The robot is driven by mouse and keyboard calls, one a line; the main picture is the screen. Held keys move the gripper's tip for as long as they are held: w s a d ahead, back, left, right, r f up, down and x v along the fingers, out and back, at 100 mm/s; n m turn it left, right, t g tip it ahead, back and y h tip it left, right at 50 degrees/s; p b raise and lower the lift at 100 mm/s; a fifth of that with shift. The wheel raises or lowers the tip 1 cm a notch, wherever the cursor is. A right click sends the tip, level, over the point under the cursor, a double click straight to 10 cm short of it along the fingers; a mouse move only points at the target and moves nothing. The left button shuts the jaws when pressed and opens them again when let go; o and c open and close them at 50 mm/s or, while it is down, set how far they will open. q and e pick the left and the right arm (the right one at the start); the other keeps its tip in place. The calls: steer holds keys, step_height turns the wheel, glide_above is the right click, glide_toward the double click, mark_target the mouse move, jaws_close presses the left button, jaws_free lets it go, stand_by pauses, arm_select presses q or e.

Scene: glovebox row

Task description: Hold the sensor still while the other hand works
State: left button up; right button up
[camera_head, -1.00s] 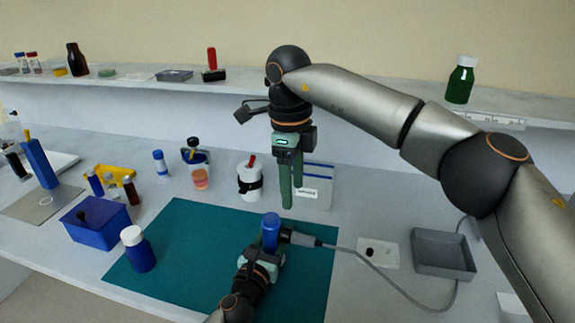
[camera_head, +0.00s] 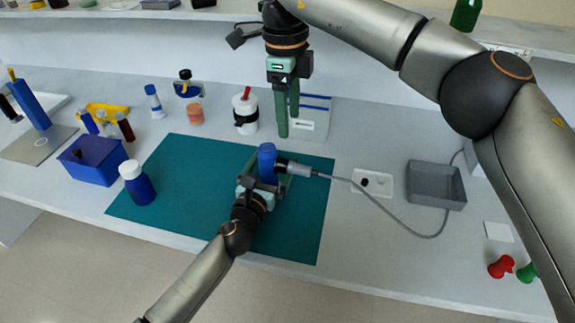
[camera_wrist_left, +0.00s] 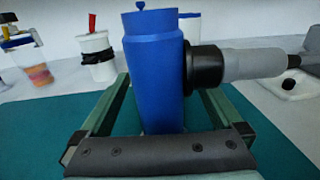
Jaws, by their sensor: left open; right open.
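The sensor is an upright blue cylinder (camera_head: 267,163) near the back right of the teal mat (camera_head: 195,185). A dark and grey cable plug (camera_head: 299,169) is joined to its right side. My left gripper (camera_head: 266,177) is open, its fingers on either side of the sensor. In the left wrist view, the sensor (camera_wrist_left: 154,70) stands between the two green fingers, with gaps visible on both sides. My right gripper (camera_head: 288,118) is open and empty. It points down, behind the sensor in the picture and apart from it.
A grey cable (camera_head: 400,226) runs right from the plug toward a grey tray (camera_head: 437,186). A white jar (camera_head: 245,112) stands behind the mat. A white-capped blue bottle (camera_head: 138,185) and a blue box (camera_head: 92,162) are left. The mat's left-centre is clear.

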stand_by(0.4)
arm_select(q)
steer(key=v, duration=1.2)
